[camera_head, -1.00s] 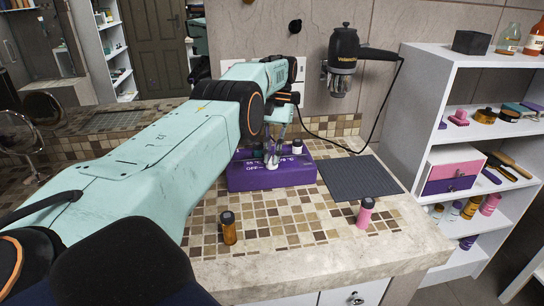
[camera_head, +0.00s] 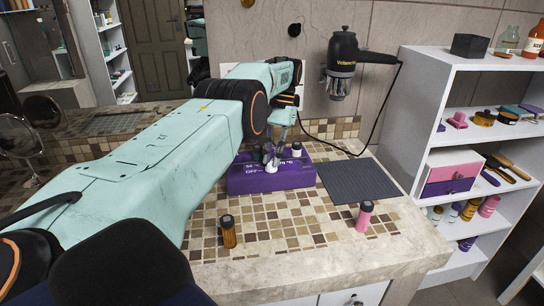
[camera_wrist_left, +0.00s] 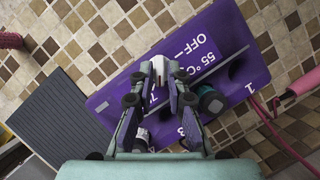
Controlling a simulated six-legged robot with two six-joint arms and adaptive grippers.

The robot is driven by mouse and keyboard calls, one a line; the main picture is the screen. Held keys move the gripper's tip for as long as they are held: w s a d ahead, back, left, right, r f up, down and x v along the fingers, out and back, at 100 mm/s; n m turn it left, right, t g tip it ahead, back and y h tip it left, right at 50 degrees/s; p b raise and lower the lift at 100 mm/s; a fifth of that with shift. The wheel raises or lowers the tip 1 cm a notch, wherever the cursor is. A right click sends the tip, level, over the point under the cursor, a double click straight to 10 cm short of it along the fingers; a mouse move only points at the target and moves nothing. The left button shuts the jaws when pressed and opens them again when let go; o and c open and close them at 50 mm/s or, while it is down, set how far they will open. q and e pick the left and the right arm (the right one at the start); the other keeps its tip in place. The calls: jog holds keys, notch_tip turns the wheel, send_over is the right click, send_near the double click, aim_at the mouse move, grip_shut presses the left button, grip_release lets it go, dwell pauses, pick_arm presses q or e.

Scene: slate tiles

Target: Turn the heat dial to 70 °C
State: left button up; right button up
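The purple heater box (camera_head: 240,182) stands on the tiled counter, with white "OFF" and "°C" markings on it. It also shows in the left wrist view (camera_wrist_left: 215,35), where "OFF" and "55 °C" are readable and other figures are partly covered. My left gripper (camera_head: 272,152) reaches down over the box from behind my arm. Its fingertips (camera_wrist_left: 160,76) are close together on either side of the white heat dial (camera_wrist_left: 159,66), apparently gripping it. The dial (camera_head: 271,167) shows low between the fingers. Which mark it points at is unclear. My right gripper is not in view.
A dark ribbed mat (camera_head: 360,180) lies right of the box. An amber bottle (camera_head: 228,232) and a pink bottle (camera_head: 364,216) stand in front. A small white, dark-topped container (camera_head: 297,149) is by the box's back. A hair dryer (camera_head: 343,62) hangs behind; shelves (camera_head: 422,95) stand right.

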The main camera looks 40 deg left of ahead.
pick_arm(q)
jog(key=o, duration=0.3)
jog(key=shift+f, duration=0.15)
jog(key=shift+s, duration=0.1)
